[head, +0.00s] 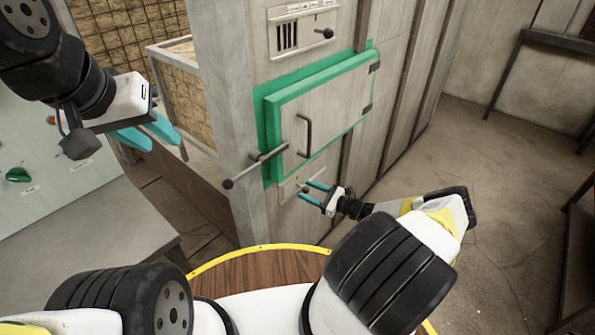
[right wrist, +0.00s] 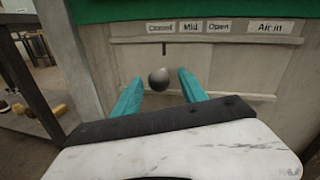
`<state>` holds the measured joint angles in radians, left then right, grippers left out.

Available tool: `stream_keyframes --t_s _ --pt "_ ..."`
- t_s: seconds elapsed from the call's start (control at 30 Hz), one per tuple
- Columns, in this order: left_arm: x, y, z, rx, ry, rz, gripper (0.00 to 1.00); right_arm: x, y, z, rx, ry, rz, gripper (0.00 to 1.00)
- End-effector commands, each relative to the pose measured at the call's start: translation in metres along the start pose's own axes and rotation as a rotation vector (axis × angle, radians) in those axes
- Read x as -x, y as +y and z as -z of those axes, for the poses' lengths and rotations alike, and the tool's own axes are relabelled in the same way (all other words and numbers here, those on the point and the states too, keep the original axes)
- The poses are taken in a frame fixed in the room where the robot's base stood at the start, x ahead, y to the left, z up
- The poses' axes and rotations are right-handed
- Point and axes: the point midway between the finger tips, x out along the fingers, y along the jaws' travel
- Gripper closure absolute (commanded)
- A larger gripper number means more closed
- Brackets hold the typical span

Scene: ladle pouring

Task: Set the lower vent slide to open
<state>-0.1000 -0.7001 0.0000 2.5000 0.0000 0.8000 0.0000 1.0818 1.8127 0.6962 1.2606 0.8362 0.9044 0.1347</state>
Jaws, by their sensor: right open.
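The lower vent slide shows in the right wrist view as a plate with a dark round knob (right wrist: 158,79) under the labels "Closed" (right wrist: 160,27), "Mid" (right wrist: 190,26) and "Open" (right wrist: 219,26). The knob stands under the "Closed" label. My right gripper (right wrist: 157,88) is open, with one teal finger on each side of the knob; I cannot tell whether either touches it. In the head view my right gripper (head: 314,193) is at the lower vent panel (head: 289,187) below the green-framed door. My left gripper (head: 168,141) is at the upper left, away from the vent; its teal fingers are apart and hold nothing visible.
The green-framed door (head: 325,108) with its handle is above the lower vent. A long lever with a round knob (head: 228,184) sticks out left of the door. An upper vent (head: 288,37) sits above. A grey bench (head: 105,220) is at left; the floor at right is clear.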

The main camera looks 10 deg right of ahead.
Motion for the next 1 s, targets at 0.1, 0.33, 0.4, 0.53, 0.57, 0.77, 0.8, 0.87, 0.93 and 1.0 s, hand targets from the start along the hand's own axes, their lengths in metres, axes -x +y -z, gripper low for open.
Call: stream_keyframes --t_s 0.1,0.33,0.4,0.53,0.57,0.77,0.8,0.87,0.93,1.0 --pt "0.0 0.0 0.0 0.0 0.0 0.0 0.64 -0.0096 0.0008 0.0001 -0.001 -0.001 -0.001 0.5" --pt "0.0 0.0 0.0 0.0 0.0 0.0 0.64 -0.0128 0.0005 -0.0002 0.0 -0.001 -0.001 0.5" --pt "0.0 0.0 0.0 0.0 0.0 0.0 0.64 -0.0127 0.0005 -0.0002 0.0 0.0 -0.001 0.5" --pt "0.0 0.0 0.0 0.0 0.0 0.0 0.64 -0.0126 0.0005 -0.0002 0.0 0.0 -0.001 0.74" --pt "0.0 0.0 0.0 0.0 0.0 0.0 0.64 -0.0125 0.0005 -0.0002 0.0 0.0 -0.001 0.8" --pt "0.0 0.0 0.0 0.0 0.0 0.0 0.64 -0.0124 0.0006 -0.0001 0.0 0.0 -0.001 1.0" --pt "0.0 0.0 0.0 0.0 0.0 0.0 0.64 -0.0124 0.0006 -0.0001 0.0 0.0 -0.001 1.0" --pt "0.0 0.0 0.0 0.0 0.0 0.0 0.64 -0.0123 0.0006 -0.0001 0.0 0.0 -0.001 1.0" --pt "0.0 0.0 0.0 0.0 0.0 0.0 0.64 -0.0123 0.0007 -0.0001 0.0 0.0 -0.001 1.0" --pt "0.0 0.0 0.0 0.0 0.0 0.0 0.64 -0.0123 0.0007 -0.0001 0.0 0.0 -0.001 1.0"
